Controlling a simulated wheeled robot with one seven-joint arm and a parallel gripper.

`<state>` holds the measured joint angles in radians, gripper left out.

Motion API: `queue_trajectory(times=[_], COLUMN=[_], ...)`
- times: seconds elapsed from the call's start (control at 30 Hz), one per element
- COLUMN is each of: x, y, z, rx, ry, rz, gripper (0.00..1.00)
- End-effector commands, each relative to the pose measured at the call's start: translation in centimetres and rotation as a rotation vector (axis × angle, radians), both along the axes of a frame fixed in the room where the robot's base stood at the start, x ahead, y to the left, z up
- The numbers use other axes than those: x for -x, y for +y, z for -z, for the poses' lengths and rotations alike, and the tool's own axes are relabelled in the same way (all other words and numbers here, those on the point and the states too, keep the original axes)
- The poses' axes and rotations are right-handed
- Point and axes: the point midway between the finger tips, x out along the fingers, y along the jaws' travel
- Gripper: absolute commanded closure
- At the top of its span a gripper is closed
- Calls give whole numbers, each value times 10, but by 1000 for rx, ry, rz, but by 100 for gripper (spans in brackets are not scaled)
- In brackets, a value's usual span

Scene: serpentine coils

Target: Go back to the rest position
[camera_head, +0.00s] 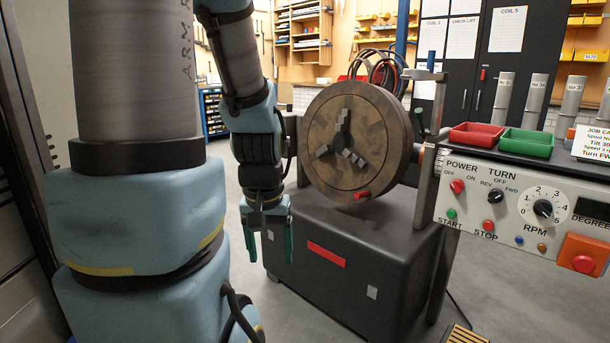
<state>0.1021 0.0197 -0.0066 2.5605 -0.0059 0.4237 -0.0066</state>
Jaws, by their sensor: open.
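My gripper (269,245) hangs pointing down in the middle left of the head view. Its two teal fingers are apart, with nothing between them. It is in front of the left part of the dark machine base (345,265) and below and left of the round chuck plate (350,140). It looks clear of both, though the exact gap in depth cannot be told. The chuck plate carries three stepped grey jaws and a red piece at its lower edge. No marker for a rest position shows.
A control panel (515,205) with knobs and buttons stands at the right. Above it are a red tray (476,134), a green tray (526,143), several grey cylinders and a job card (592,143). Grey floor (300,310) is open in front of the base.

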Motion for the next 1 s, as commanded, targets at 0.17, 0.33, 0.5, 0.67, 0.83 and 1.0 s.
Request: queue_trajectory(times=[0.17,0.33,0.5,0.67,0.83,1.0], x=[0,0,0,0,0,0], y=[0,0,0,0,0,0], z=[-68,-118,-149,-158,-158,-158], rx=[0,0,0,0,0,0], ry=[-1,-1,-1,-1,-1,-1], rz=[2,2,3,3,3,3], gripper=[28,28,28,28,28,28])
